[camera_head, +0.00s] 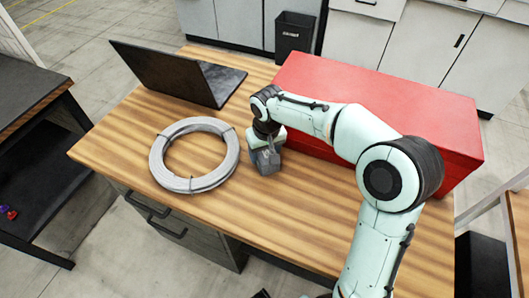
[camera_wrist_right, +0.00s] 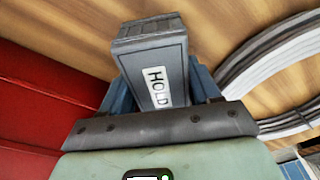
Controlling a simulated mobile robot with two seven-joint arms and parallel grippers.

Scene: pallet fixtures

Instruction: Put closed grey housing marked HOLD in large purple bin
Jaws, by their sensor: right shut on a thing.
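The grey housing (camera_head: 266,162) is a small closed block at the middle of the wooden table. In the right wrist view the housing (camera_wrist_right: 152,48) shows a white label reading HOLD. My right gripper (camera_head: 268,146) points down over it, shut on it, with blue-grey fingers on both sides in the wrist view. I cannot tell whether the housing touches the table or is just above it. My left gripper is not in view. No purple bin shows in either view.
A coil of grey cable (camera_head: 156,160) lies just left of the housing. A dark open laptop (camera_head: 165,72) stands behind it. A long red box (camera_head: 335,80) fills the table's back right. A black waste bin (camera_head: 294,38) stands on the floor behind. The table's front is clear.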

